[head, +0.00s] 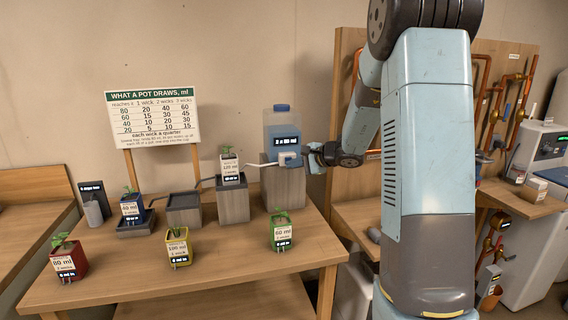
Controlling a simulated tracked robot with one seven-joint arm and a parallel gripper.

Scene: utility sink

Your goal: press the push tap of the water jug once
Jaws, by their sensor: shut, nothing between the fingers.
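The water jug (283,127) is a translucent blue container with a darker blue cap, standing upright on a grey wooden block at the back right of the table. A small dark display is on its front. My arm fills the right middle of the view.
The table (215,265) holds a red pot (69,263), a yellow pot (178,247), a green pot (282,233) and a blue pot (132,207). A white pot (231,167) stands on a grey block. A chart sign (153,117) stands behind. Copper pipes (515,100) are at right.

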